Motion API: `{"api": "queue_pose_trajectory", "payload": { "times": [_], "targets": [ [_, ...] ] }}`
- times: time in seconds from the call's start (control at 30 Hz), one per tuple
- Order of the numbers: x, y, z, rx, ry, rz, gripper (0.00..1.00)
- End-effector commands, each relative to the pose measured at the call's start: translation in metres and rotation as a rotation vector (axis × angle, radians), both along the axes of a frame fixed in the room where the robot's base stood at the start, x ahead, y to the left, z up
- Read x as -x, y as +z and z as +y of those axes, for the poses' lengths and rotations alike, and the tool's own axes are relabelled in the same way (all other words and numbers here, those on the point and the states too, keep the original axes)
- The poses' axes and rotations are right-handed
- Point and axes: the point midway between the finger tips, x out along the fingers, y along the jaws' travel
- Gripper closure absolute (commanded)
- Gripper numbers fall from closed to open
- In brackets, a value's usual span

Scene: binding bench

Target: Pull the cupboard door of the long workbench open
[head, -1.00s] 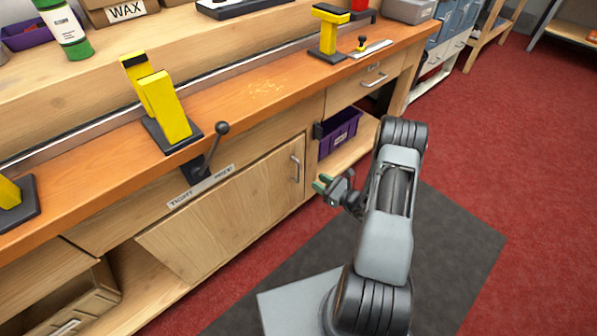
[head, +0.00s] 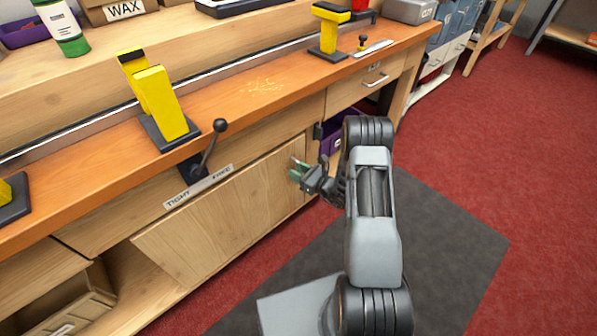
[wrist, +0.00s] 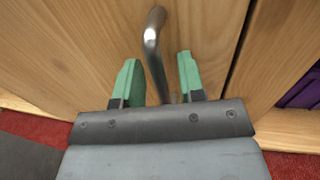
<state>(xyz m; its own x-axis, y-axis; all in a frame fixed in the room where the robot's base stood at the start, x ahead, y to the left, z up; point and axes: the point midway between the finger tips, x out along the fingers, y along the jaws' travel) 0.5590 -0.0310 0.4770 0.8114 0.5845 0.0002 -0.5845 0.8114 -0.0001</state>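The cupboard door (head: 225,220) is a pale wood panel under the orange-brown top of the long workbench (head: 215,110), and it looks shut. Its metal bar handle (wrist: 153,45) stands upright near the door's right edge. In the head view my gripper (head: 297,170) is at the handle and partly covers it. In the wrist view my gripper (wrist: 157,78) is open, with one green-tipped finger on each side of the handle. The handle lies between the fingers, with gaps to both. The handle's lower end is partly hidden by the gripper body.
A black lever (head: 209,150) sits above the door beside a label strip reading TIGHT and FREE (head: 198,186). A purple bin (head: 331,138) is in the open bay right of the door. Red floor (head: 480,150) lies clear at right.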

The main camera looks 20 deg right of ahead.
Motion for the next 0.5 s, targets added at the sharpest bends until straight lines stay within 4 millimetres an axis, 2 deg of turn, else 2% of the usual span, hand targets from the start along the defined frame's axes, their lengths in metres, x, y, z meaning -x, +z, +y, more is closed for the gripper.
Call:
{"api": "queue_pose_trajectory", "payload": {
  "times": [0.07,0.4,0.5],
  "targets": [
    [0.0001,0.0,-0.0001,0.0,0.0,0.0,0.66],
    [0.0004,-0.0002,-0.0001,0.0,0.0,0.0,0.99],
    [0.0004,-0.0002,-0.0001,0.0,0.001,0.0,1.0]
  ]
}}
